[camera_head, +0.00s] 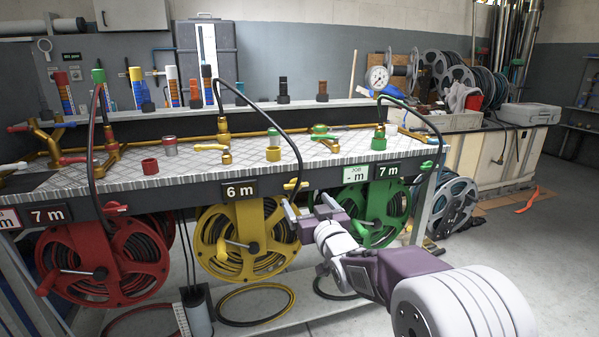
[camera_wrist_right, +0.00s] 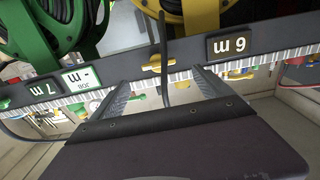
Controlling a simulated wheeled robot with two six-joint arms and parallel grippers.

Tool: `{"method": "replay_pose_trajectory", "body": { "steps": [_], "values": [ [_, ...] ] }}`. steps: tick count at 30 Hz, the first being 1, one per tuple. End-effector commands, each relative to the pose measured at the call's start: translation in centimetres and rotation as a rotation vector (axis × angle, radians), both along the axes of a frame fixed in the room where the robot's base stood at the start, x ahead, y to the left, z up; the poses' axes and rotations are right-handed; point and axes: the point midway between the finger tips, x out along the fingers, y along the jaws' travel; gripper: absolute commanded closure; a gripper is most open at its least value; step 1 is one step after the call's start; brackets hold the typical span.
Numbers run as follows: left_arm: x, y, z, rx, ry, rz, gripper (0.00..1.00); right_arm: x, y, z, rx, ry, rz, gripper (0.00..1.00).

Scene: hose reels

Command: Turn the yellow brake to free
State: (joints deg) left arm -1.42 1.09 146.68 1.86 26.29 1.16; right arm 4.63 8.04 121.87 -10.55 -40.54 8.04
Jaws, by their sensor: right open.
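The yellow brake (camera_head: 292,185) is a small yellow lever on the dark front rail of the bench, right of the "6 m" plate (camera_head: 240,190) and above the yellow reel (camera_head: 208,238). It also shows in the right wrist view (camera_wrist_right: 157,67), where the picture is upside down. My right gripper (camera_head: 310,205) is open and empty, in front of the rail and a little below the brake. In the wrist view the brake lies between the two fingertips and beyond them, apart from both. A dark hose passes close beside it. My left gripper is not in view.
A red reel (camera_head: 135,258) hangs at the left and a green reel (camera_head: 388,205) behind my right arm. Black hoses arch over the metal bench top (camera_head: 190,165), which carries several fittings. A coiled hose (camera_head: 245,318) lies on the shelf below.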

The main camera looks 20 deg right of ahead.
Motion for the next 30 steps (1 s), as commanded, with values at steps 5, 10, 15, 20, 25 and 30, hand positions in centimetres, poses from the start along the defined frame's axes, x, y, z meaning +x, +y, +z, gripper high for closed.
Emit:
{"method": "replay_pose_trajectory", "body": {
  "steps": [5, 10, 15, 20, 25, 30],
  "values": [
    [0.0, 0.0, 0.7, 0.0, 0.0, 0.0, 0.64, 0.0, -0.2, 0.6, 0.0, 0.002, -0.005, 0.11],
    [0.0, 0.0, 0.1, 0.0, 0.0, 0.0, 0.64, 1.4, -0.2, 0.3, 0.0, 0.001, -0.004, 0.11],
    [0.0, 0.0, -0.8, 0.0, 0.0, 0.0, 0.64, 5.1, -0.1, 0.2, 0.0, 0.001, -0.005, 0.11],
    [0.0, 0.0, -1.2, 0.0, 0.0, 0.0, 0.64, 7.7, 0.1, 0.4, 0.001, 0.001, -0.004, 0.11],
    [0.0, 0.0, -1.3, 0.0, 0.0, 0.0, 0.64, 9.0, 0.1, 0.5, 0.001, 0.002, -0.004, 0.11],
    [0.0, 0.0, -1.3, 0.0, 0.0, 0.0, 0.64, 9.1, 0.1, 0.6, 0.0, 0.002, -0.005, 0.11]
  ]
}}
